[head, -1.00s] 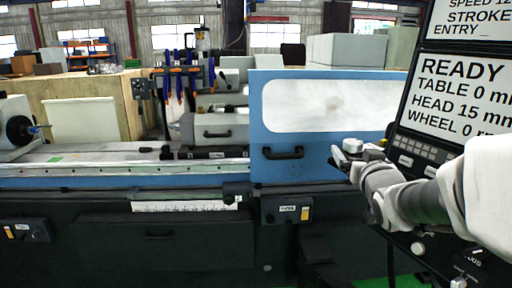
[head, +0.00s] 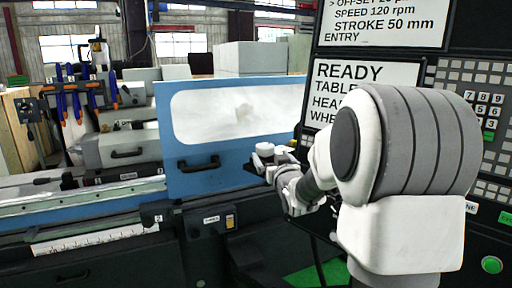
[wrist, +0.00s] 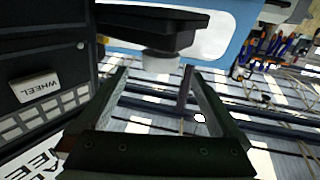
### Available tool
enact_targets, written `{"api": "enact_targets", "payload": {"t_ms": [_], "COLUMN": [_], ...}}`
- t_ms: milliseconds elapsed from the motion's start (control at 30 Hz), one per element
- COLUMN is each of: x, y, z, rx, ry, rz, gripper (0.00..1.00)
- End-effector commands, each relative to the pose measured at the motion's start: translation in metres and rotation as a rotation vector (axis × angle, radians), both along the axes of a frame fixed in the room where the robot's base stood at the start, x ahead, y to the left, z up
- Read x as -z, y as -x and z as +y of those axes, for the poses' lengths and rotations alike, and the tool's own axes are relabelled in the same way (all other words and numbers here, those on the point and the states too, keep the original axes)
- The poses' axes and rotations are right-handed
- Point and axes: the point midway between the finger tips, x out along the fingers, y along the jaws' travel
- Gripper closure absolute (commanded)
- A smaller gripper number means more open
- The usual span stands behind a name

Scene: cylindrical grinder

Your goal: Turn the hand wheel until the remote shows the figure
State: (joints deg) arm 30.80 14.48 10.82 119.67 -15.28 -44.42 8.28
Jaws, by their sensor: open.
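A white round knob (head: 265,149) sits on a dark ledge beside the control panel; I cannot tell if it is the hand wheel. In the wrist view a white cylinder (wrist: 160,62) on a dark plate (wrist: 150,28) shows just beyond my open fingertips, which look empty. My gripper (head: 272,172) is close to the knob in the head view; contact cannot be told. The panel's readout screen (head: 330,75) reads READY, with TABLE, HEAD and WHEEL lines; their values are hidden behind my arm. A WHEEL label (wrist: 35,88) shows in the wrist view.
The blue machine door (head: 165,120) with a pale window and black handle (head: 198,165) stands left of my gripper. The keypad (head: 485,100) lies right of my arm.

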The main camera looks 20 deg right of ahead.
Motion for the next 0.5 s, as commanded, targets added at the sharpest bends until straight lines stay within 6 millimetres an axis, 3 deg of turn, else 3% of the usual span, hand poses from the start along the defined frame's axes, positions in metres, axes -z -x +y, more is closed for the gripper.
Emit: {"api": "enact_targets", "payload": {"t_ms": [200, 500], "x": [0.0, 0.0], "y": [-0.039, -0.071], "z": [-0.006, -0.012], "rx": [-0.001, -0.001], "ry": [-0.001, 0.0], "rz": [0.001, 0.0], "gripper": [0.0, 0.0]}}
